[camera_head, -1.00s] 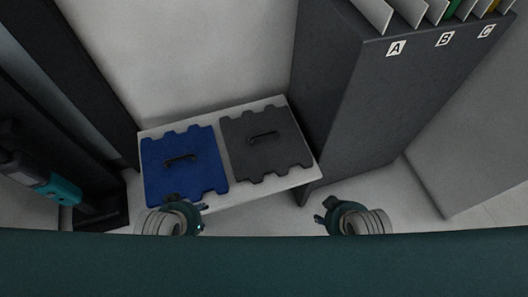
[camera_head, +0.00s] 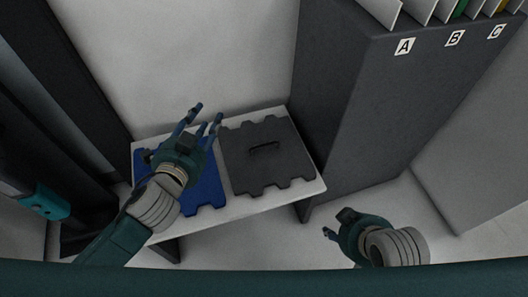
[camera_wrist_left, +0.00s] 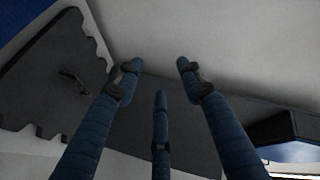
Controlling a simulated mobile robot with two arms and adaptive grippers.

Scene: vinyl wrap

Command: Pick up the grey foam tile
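The grey foam tile (camera_head: 245,165), square with notched edges and a dark handle (camera_head: 264,148), lies flat on the right of a low white table. It also shows at the upper left of the left wrist view (camera_wrist_left: 50,85). My left gripper (camera_head: 206,113) is over the blue tile, left of the grey one, with its fingers spread and empty. In the left wrist view the three fingers (camera_wrist_left: 158,75) are apart with nothing between them. My right gripper (camera_head: 336,223) is low, right of the table, away from the tile; its finger opening is unclear.
A blue foam tile (camera_head: 209,190) lies left of the grey one, partly hidden by my left arm. A tall dark cabinet (camera_head: 345,110) labelled A, B, C stands close on the table's right. The white table (camera_head: 240,208) has a narrow bare front strip.

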